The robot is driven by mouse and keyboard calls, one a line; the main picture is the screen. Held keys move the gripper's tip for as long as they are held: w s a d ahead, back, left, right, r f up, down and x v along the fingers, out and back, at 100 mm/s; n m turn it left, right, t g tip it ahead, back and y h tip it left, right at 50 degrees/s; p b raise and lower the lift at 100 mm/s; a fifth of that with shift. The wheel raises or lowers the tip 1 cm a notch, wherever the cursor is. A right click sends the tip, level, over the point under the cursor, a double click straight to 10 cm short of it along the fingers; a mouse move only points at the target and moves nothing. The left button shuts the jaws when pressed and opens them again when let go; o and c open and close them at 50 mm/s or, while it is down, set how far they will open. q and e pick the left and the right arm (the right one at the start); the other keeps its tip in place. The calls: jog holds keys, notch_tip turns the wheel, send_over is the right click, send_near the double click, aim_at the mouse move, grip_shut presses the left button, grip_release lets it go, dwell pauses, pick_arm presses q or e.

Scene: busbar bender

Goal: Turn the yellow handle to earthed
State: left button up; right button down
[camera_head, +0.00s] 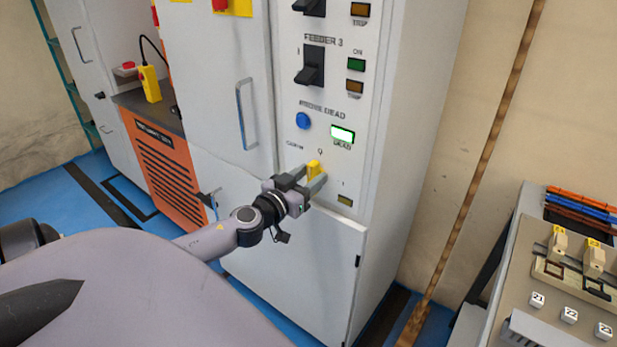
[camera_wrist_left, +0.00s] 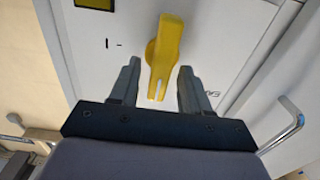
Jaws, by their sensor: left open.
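The yellow handle (camera_head: 313,168) sits low on the grey cabinet's front panel, below the lit green DEAD lamp (camera_head: 342,134). In the left wrist view the handle (camera_wrist_left: 163,50) has a white line at its narrow end and lies between the fingers of my left gripper (camera_wrist_left: 155,92). The fingers stand apart on both sides, with gaps to the handle. In the head view my left gripper (camera_head: 305,180) is at the handle. A position mark (camera_wrist_left: 114,43) shows on the panel beside it. My right gripper does not show in either view.
A blue button (camera_head: 302,121) and black feeder switches (camera_head: 310,66) are above the handle. A metal door handle (camera_head: 247,114) sticks out on the left. An amber indicator (camera_head: 345,201) is just below right. A bench with numbered parts (camera_head: 538,299) stands at the right.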

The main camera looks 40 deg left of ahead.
pick_arm(q)
grip_shut()
jog(key=m, duration=0.5)
jog(key=shift+d+r, duration=0.1)
jog(key=shift+d, duration=0.2)
jog(key=m, duration=0.8)
jog(key=f+m, duration=0.1)
jog(key=m, duration=0.3)
jog(key=shift+w+d+m, duration=0.1)
jog(key=shift+d+m, duration=0.25)
jog(key=shift+m, duration=0.05)
dwell(0.4)
